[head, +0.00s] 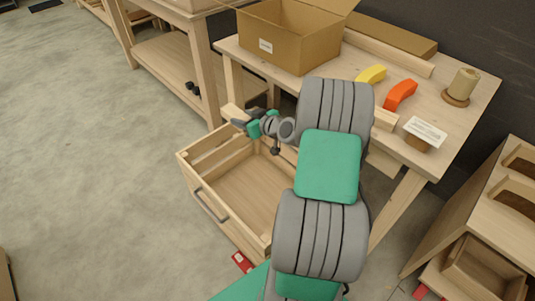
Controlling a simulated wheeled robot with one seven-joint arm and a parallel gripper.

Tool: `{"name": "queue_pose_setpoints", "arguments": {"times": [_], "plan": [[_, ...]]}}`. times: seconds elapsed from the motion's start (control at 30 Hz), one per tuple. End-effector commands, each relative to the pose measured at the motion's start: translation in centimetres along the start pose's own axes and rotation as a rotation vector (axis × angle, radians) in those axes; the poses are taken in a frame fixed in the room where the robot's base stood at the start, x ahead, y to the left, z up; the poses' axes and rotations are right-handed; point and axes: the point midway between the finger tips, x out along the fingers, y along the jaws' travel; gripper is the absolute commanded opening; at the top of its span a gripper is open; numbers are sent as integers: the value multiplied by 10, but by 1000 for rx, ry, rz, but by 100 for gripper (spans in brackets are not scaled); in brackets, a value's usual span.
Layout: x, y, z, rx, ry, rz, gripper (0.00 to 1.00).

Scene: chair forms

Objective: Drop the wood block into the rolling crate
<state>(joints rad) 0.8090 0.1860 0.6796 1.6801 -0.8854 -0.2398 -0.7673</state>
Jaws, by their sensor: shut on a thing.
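The rolling crate (231,230) is an open, slatted wooden box with a dark handle on its near-left wall. It stands on the floor left of my arm, and its visible inside floor looks bare. My gripper (240,121), grey with green parts, is over the crate's far side in the picture. It is shut on the wood block (232,112), a small pale piece showing beyond the fingers. I cannot tell the block's exact height above the rim. My arm hides the crate's right part.
A workbench (478,93) at right bears a cardboard box (285,42), a yellow piece (371,74), an orange piece (401,94) and a spool (463,84). A wooden shelf unit (485,215) stands at lower right.

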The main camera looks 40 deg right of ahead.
Motion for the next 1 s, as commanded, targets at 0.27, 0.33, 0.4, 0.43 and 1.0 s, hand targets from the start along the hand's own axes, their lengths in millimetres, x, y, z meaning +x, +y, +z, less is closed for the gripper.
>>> {"name": "queue_pose_setpoints", "arguments": {"times": [0.27, 0.33, 0.4, 0.43, 1.0], "plan": [[21, 59, 151, 54, -5, 111, 1], [22, 64, 171, 59, -7, 128, 1], [22, 66, 183, 61, -7, 139, 1], [22, 67, 186, 61, -6, 142, 1], [44, 66, 242, 62, -7, 142, 1]]}}
